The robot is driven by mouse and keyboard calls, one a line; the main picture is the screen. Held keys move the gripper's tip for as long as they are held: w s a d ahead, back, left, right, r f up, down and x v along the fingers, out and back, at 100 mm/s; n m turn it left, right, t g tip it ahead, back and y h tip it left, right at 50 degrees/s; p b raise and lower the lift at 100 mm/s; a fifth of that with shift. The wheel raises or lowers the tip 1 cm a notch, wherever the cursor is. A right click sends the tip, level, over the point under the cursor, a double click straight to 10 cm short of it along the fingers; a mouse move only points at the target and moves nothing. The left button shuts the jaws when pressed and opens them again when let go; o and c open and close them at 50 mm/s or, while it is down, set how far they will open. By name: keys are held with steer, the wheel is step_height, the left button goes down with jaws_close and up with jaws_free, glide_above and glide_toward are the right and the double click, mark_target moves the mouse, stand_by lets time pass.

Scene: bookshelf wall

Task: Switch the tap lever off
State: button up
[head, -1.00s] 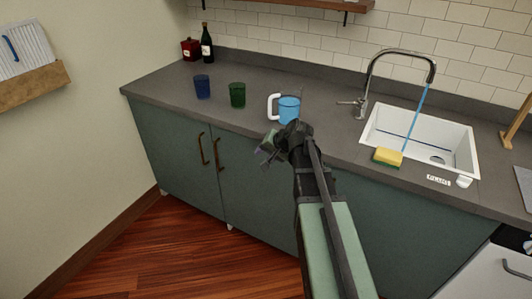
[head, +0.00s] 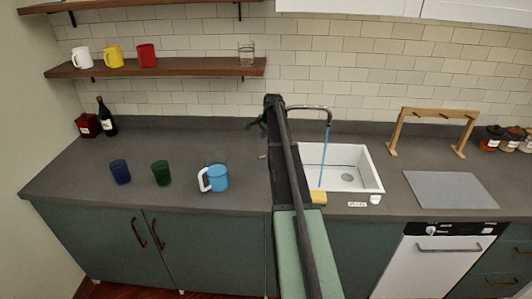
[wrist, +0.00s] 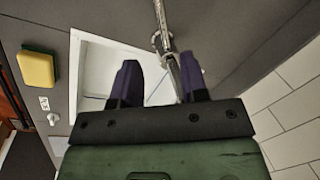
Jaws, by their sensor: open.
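The chrome tap (head: 312,107) arches over the white sink (head: 376,180), with a blue stream of water (head: 324,155) running from its spout. Its lever (head: 262,156) shows just left of my arm, pointing left; the tap base is hidden behind my arm. In the wrist view the lever (wrist: 160,12) runs up from the tap base, at the top centre. My gripper (head: 265,126) is above the counter by the tap. Its two dark fingers (wrist: 157,78) are apart and empty, with the tap neck passing beyond them near the right finger.
A yellow sponge (head: 318,197) lies at the sink's front left corner. A light blue mug (head: 217,179), a green cup (head: 161,173) and a blue cup (head: 120,172) stand on the left counter. A wooden shelf (head: 170,67) is above; the tiled wall is behind.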

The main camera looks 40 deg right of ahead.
steer(key=f+b, duration=0.3)
steer(key=w+f+b, duration=0.1)
steer(key=f+b, duration=0.3)
steer(key=w+f+b, duration=0.1)
steer(key=f+b, duration=0.2)
steer(key=shift+w+a+f, duration=0.1)
steer(key=shift+w+f, duration=0.05)
steer(key=shift+f, duration=0.25)
steer(key=shift+r, duration=0.15)
jaws_close()
